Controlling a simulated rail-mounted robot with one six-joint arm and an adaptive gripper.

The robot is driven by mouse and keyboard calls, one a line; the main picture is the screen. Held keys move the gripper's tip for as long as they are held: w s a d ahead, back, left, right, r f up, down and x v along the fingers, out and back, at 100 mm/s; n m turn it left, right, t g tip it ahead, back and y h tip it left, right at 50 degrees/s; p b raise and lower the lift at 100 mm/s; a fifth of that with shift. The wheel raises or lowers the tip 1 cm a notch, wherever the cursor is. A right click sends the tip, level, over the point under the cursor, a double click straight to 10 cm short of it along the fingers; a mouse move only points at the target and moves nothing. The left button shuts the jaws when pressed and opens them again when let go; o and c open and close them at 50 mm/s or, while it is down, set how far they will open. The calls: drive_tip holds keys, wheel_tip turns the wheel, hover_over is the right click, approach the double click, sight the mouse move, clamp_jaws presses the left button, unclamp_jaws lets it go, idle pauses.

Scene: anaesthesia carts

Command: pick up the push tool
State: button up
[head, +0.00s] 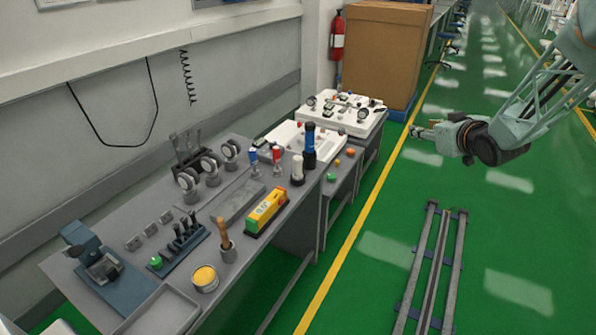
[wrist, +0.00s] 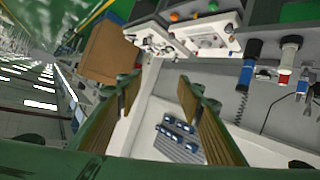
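No object is labelled as the push tool, and I cannot tell which one it is. Upright candidates on the grey bench (head: 150,215) are a wooden-handled tool (head: 223,232) in a grey cup, a blue-and-black cylinder (head: 309,150), a red-topped tool (head: 277,156) and a blue-topped tool (head: 253,157). The blue-and-black cylinder also shows in the wrist view (wrist: 250,65), at the right. My gripper (head: 424,132) is raised over the green aisle, right of the bench and apart from everything. In the wrist view its fingers (wrist: 161,82) are spread with nothing between them.
A yellow-and-green box (head: 266,212), a yellow tin (head: 205,279) and several gauges crowd the bench. White panels (head: 345,115) stand at its far end, before a large brown carton (head: 385,50). Floor rails (head: 432,265) lie in the aisle. Space around my gripper is clear.

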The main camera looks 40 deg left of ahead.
drive_tip(key=s+a+f+n+g+y, duration=0.1)
drive_tip(key=s+a+f+n+y, duration=0.15)
drive_tip(key=a+f, duration=0.55)
drive_tip(key=n+g+y+p, duration=0.1)
drive_tip(key=n+g+y, duration=0.2)
drive_tip(key=g+y, duration=0.35)
approach(301, 171)
drive_tip(key=d, duration=0.2)
drive_tip(key=shift+d+r+g, duration=0.1)
drive_tip(key=shift+r+g, duration=0.1)
drive_tip(key=shift+g, duration=0.15)
drive_tip(key=shift+w+a+b, duration=0.2)
drive_tip(key=shift+a+b, duration=0.15)
drive_tip(key=shift+a, duration=1.8)
drive_tip(key=shift+w+a+b, duration=0.15)
drive_tip(key=shift+a+b, duration=0.15)
drive_tip(key=shift+a, duration=1.85)
